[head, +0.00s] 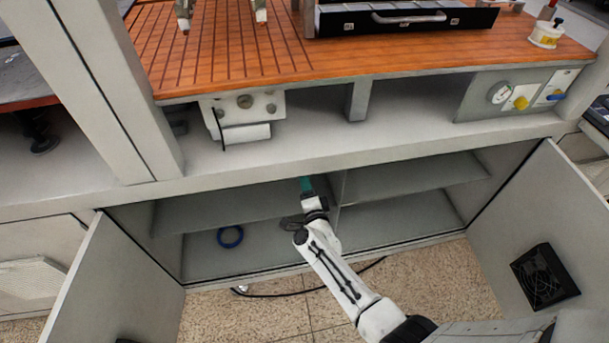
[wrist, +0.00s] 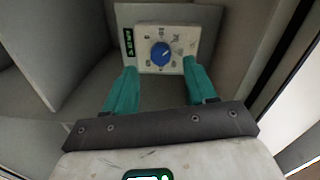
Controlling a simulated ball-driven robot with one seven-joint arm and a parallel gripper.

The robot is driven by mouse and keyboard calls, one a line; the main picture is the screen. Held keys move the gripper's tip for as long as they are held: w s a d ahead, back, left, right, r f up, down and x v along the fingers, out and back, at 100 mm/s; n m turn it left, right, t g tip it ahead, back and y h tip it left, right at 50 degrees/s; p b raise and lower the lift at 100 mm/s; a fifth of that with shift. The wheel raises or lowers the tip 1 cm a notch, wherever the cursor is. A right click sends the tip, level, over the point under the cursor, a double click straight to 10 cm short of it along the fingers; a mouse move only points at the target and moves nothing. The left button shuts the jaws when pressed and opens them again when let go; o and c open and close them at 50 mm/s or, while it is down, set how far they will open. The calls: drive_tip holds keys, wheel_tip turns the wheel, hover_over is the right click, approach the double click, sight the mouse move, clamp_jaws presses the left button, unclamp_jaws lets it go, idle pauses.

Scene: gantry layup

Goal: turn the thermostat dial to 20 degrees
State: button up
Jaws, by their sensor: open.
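The thermostat dial (wrist: 160,54) is a round blue knob on a pale square plate (wrist: 178,35) with dark markings around it. A light pointer mark on the knob seems to face the upper right; the numbers are too small to read. A small black display with green characters (wrist: 128,42) is left of the knob, also unreadable. My gripper (wrist: 159,67) is open, its two teal fingers pointing toward the plate, one on each side of the knob's lower part. I cannot tell whether they touch it. In the head view my gripper (head: 305,184) reaches into the open cabinet; the dial is not visible there.
The cabinet's left door (head: 110,285) and right door (head: 530,215) stand open. A black fan (head: 544,277) is on the right door. A blue ring (head: 230,237) lies inside the cabinet. A slatted orange bench top (head: 350,60) overhangs above. A black cable (head: 300,292) runs along the floor.

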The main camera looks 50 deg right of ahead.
drive_tip(key=p+v, duration=0.1)
drive_tip(key=v, duration=0.5)
drive_tip(key=shift+s, duration=0.15)
drive_tip(key=shift+a, duration=0.1)
drive_tip(key=w+a+r+n+t+y, duration=0.1)
drive_tip(key=w+a+r+n+y, duration=0.15)
drive_tip(key=a+n+y, duration=0.7)
drive_tip(key=s+a+r+n+g+y, duration=0.1)
drive_tip(key=s+a+n+g+y, duration=0.2)
drive_tip(key=s, duration=1.1)
drive_tip(key=a+n+g, duration=0.2)
drive_tip(key=n+g, duration=0.3)
drive_tip(key=n, duration=0.2)
drive_tip(key=shift+s+a+r+n+g, duration=0.15)
drive_tip(key=shift+s+r+n+g, duration=0.1)
drive_tip(key=shift+n+g, duration=0.1)
drive_tip(key=s+d+r+g+h, duration=0.1)
drive_tip(key=s+g, duration=0.1)
drive_tip(key=s, duration=0.2)
drive_tip(key=s+d+r+n+g+h, duration=0.1)
drive_tip(key=s+r, duration=0.1)
drive_tip(key=s, duration=0.3)
drive_tip(key=s+d+r+g+h, duration=0.1)
drive_tip(key=s+r+g, duration=0.1)
drive_tip(key=s, duration=0.3)
drive_tip(key=shift+s+d+n+g, duration=0.1)
drive_tip(key=shift+d+n+g, duration=0.25)
drive_tip(key=shift+n, duration=0.05)
